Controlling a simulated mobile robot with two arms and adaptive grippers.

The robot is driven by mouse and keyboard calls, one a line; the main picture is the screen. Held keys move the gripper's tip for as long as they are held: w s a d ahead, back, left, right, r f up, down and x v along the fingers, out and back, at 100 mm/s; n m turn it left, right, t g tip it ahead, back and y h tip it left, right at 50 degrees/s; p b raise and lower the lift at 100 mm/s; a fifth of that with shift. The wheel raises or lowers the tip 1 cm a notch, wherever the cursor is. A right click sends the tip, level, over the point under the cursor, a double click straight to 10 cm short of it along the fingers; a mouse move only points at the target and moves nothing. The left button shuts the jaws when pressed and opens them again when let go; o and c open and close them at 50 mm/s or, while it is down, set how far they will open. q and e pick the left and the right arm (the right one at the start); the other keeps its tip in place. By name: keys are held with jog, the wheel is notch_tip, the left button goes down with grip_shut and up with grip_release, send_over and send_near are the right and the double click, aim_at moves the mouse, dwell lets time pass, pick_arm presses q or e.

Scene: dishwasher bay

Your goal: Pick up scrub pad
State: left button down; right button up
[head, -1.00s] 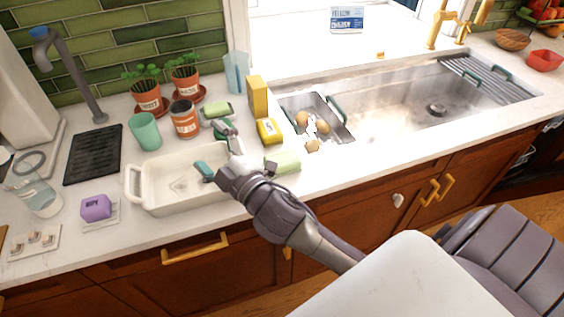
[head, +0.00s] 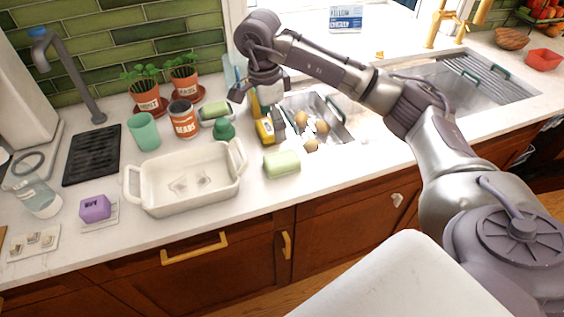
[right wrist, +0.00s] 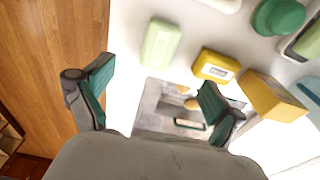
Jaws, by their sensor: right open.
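Two blocks on the counter look like pads, and I cannot tell for sure which is the scrub pad. A pale green block (head: 282,163) lies right of the white dish; it also shows in the right wrist view (right wrist: 160,43). A yellow block with a label (head: 265,132) lies behind it, partly covered by my gripper; it shows whole in the right wrist view (right wrist: 215,66). My right gripper (head: 256,112) is open and empty above the yellow block, pointing down. Its spread fingers also show in the right wrist view (right wrist: 155,74). My left gripper is out of view.
A white baking dish (head: 150,205) stands left of the blocks. A tall yellow box (right wrist: 274,96) and a green knobbed item (head: 224,131) stand close by. The sink (head: 432,75) with a grey basket (head: 340,135) is at right.

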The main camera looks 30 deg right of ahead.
aim_at(281, 158)
jog(key=f, duration=0.2)
jog(key=d+f+p, duration=0.1)
jog(key=f, duration=0.2)
jog(key=f+p, duration=0.1)
jog(key=f, duration=0.2)
jog(key=shift+s+d, duration=0.15)
jog(key=shift+d, duration=0.15)
jog(key=f, duration=0.1)
jog(key=f+p, duration=0.1)
jog(key=f, duration=0.1)
jog(key=f+p, duration=0.1)
jog(key=f, duration=0.1)
jog(key=shift+d, duration=0.3)
jog(key=shift+f, duration=0.2)
jog(key=c, duration=1.3)
jog(key=shift+r, duration=0.5)
notch_tip(281, 158, up, 2)
jog(key=shift+r+b, duration=0.2)
jog(key=shift+b, duration=0.55)
jog(key=s+d+r+b, duration=0.3)
jog(key=s+d+r, duration=0.3)
jog(key=s, duration=0.4)
jog(key=shift+r+b, duration=0.35)
jog(key=shift+r, duration=0.5)
